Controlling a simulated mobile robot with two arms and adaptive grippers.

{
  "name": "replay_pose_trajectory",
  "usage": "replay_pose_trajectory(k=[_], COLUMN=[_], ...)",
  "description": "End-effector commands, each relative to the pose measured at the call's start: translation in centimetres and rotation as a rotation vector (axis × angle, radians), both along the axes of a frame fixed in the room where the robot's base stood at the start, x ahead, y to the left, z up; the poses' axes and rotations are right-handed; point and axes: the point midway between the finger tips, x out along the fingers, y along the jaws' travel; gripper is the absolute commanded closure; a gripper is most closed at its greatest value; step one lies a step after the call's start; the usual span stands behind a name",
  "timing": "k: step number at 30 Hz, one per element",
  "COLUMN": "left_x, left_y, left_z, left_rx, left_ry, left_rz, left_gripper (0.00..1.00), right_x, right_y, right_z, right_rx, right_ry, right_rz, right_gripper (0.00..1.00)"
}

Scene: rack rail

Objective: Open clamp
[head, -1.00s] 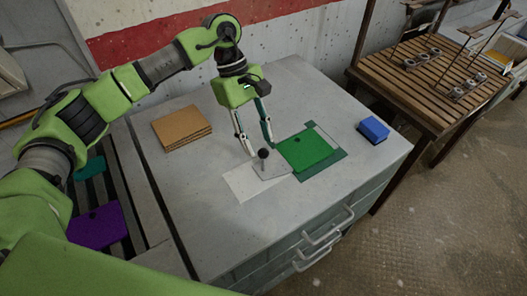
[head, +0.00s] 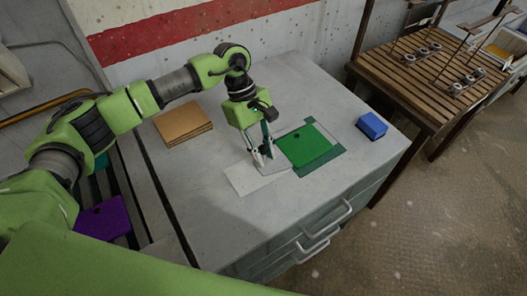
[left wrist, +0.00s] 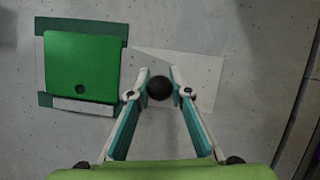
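The clamp's black ball knob (left wrist: 159,88) stands between the fingertips of my left gripper in the left wrist view. My left gripper (head: 263,160) points down over the grey tabletop, its fingers drawn in close against the two sides of the knob. In the head view the fingers largely hide the knob and the clamp's base. A green plate (head: 306,146) with a small dark hole lies just right of the clamp on a darker green frame (head: 333,153); it also shows in the left wrist view (left wrist: 82,62). My right gripper is not in view.
A pale flat sheet (head: 251,181) lies by the clamp. A stack of brown cardboard (head: 183,125) lies at the back left and a blue block (head: 372,126) at the right. A purple piece (head: 104,219) lies left of the table. The front tabletop is clear.

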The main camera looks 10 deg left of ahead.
Motion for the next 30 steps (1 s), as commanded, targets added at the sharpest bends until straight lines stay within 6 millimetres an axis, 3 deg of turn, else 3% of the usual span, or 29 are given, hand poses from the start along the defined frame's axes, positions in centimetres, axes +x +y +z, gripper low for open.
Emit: replay_pose_trajectory(k=[5,13,25,26,27,30], left_x=[-0.8,-3.8,-4.2,-4.2,-4.2,-4.2], left_y=[1.0,3.9,4.2,4.2,4.2,4.2], left_z=[-0.3,-0.3,0.1,0.1,0.1,0.1], left_rx=[0.001,0.001,-0.001,-0.001,-0.001,-0.001], left_ry=[-0.001,0.000,0.000,0.000,-0.001,-0.001], left_rz=[0.001,0.001,0.000,0.000,0.000,0.000], left_gripper=[1.00,1.00,1.00,0.74,0.65,0.65], right_x=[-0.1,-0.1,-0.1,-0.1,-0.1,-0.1], right_y=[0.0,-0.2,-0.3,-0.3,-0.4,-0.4], right_z=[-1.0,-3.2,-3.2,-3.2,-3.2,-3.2], right_rx=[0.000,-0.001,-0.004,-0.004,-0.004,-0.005], right_ry=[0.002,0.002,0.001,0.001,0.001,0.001], right_rz=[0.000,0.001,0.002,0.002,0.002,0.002], right_gripper=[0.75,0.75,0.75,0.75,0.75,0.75])
